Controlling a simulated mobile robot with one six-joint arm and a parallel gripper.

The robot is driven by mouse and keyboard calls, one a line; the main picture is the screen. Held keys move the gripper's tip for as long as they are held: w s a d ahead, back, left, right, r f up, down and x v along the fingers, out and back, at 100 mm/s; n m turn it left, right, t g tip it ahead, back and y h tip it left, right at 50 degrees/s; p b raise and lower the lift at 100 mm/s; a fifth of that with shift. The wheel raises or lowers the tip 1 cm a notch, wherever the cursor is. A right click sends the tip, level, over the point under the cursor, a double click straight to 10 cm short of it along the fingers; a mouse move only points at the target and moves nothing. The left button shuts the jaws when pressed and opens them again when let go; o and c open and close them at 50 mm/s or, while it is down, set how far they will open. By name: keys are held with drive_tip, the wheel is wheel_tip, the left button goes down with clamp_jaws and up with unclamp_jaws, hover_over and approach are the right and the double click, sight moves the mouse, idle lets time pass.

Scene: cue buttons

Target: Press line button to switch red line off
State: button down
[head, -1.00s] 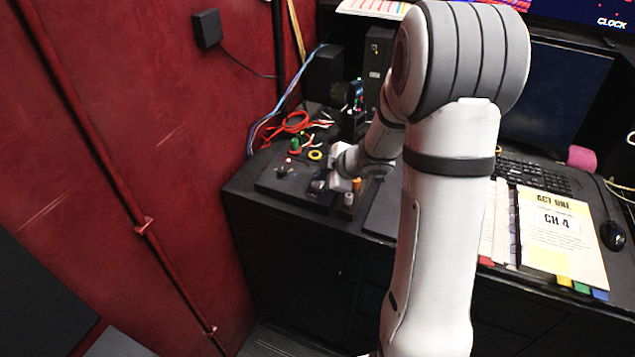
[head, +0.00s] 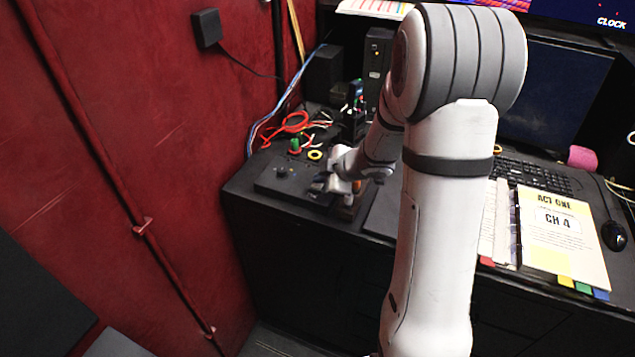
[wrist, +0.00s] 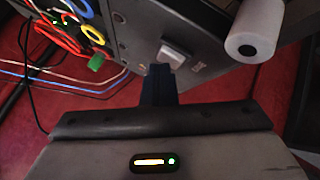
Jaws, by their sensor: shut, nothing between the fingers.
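A dark control box (head: 268,183) lies on the left end of the black desk. In the wrist view its panel (wrist: 140,45) carries a pale square button (wrist: 173,54), with small lettering beside it too blurred to read. My gripper (wrist: 160,72) is shut and empty, its dark fingertips at the near edge of that button. I cannot tell whether they touch it or whether it is pressed down. In the head view my gripper (head: 322,184) is over the right part of the box and hides the button. A small dark knob (head: 282,171) stands on the box's left part.
A white cylinder (wrist: 252,35) stands close to the right of my fingers. A green-topped item (head: 295,144), a yellow ring (head: 315,155) and red cables (head: 290,122) lie behind the box. An open binder (head: 562,235) and keyboard (head: 535,175) are at right.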

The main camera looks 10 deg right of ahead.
sight(322, 185)
drive_tip(key=shift+r+p, duration=0.9)
drive_tip(key=shift+p, duration=0.2)
wheel_tip(322, 185, up, 5)
drive_tip(key=p, duration=0.5)
drive_tip(key=shift+r+p, duration=0.1)
drive_tip(key=shift+p, duration=0.2)
